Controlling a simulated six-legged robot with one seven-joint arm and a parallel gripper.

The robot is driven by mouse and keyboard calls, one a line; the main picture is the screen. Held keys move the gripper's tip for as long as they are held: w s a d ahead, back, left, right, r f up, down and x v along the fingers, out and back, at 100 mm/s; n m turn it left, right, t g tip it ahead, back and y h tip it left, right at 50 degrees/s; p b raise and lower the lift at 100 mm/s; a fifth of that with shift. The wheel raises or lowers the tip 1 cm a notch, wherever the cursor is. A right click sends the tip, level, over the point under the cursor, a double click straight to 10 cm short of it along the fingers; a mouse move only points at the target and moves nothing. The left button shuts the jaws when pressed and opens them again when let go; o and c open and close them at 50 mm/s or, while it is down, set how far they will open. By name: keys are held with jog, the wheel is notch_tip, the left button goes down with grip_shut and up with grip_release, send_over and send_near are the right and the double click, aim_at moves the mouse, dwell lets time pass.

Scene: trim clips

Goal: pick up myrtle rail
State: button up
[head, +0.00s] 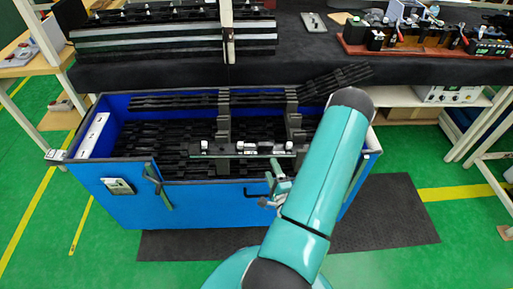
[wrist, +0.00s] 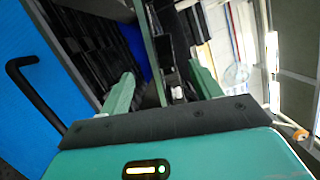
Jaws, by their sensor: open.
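A dark green rail with white and dark clips on it, which I take to be the myrtle rail (head: 222,156), lies level across the front of the blue bin, above the black rails. My gripper (head: 277,183) is at the bin's front side, just below the rail's right part. In the wrist view, my gripper (wrist: 164,84) has its two green fingers spread apart. A long grey-green bar, likely the same rail (wrist: 149,45), runs between them from the top. I cannot tell whether the fingers touch it. My arm hides the bin's right front.
The blue bin (head: 120,205) holds several stacked black rails (head: 150,137), with dark uprights (head: 223,118) among them. A black handle shows in the wrist view (wrist: 32,90). A dark workbench (head: 150,75) stands behind. A dark mat (head: 385,215) covers the floor in front.

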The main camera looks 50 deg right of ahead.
aim_at(263, 143)
jog(key=x, duration=0.5)
jog(key=d+x, duration=0.1)
jog(key=x, duration=0.2)
jog(key=shift+s, duration=0.3)
jog(key=x, duration=0.5)
jog(key=shift+w+a, duration=0.1)
jog(key=shift+w, duration=0.05)
jog(key=shift+c, duration=0.2)
jog(key=c, duration=1.3)
jog(key=shift+r, duration=0.1)
